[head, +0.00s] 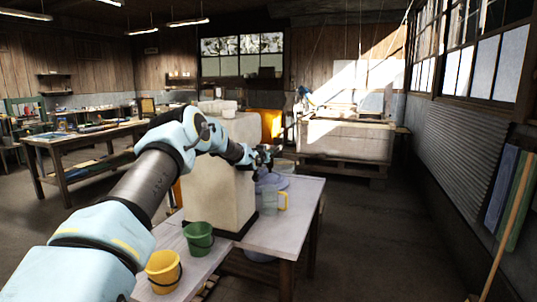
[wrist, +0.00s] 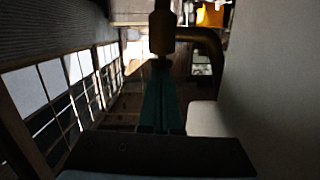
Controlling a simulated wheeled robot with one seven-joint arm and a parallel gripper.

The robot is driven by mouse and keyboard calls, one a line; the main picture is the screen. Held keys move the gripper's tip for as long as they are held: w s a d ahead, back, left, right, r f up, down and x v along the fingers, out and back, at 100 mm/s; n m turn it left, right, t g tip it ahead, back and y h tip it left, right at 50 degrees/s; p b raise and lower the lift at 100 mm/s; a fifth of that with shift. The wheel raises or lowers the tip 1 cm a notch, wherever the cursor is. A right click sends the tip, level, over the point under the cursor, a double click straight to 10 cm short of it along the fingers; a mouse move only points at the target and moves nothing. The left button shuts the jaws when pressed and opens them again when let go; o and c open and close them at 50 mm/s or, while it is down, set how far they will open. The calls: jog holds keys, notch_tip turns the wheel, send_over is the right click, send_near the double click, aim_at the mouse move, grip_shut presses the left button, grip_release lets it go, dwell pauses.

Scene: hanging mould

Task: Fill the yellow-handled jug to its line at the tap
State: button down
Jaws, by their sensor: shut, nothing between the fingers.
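The jug (head: 269,201), pale and see-through with a yellow handle, stands upright on the table at the right foot of the big pale block-shaped tank. I cannot make out its line or any water in it. My gripper (head: 274,151) is above the jug, beside the tank's upper right side. In the wrist view my teal fingers (wrist: 160,68) are shut with nothing between them. Their tips are at or very near a dull brass tap (wrist: 206,40) with a curved pipe; I cannot tell if they touch. In the head view my gripper hides the tap.
The tank (head: 225,185) stands on the pale table (head: 275,232). A blue rounded thing (head: 272,180) sits behind the jug. A green bucket (head: 198,238) and a yellow bucket (head: 163,271) stand at the near left. The floor to the right is clear.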

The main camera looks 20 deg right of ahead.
jog(key=shift+s+a+f, duration=0.1)
jog(key=shift+f, duration=0.75)
jog(key=shift+a, duration=0.15)
dwell(3.5)
dwell(2.7)
jog(key=r+b+v, duration=0.1)
jog(key=b+v, duration=0.3)
jog(key=v, duration=0.6)
jog(key=shift+s+r, duration=0.25)
jog(key=shift+r, duration=0.05)
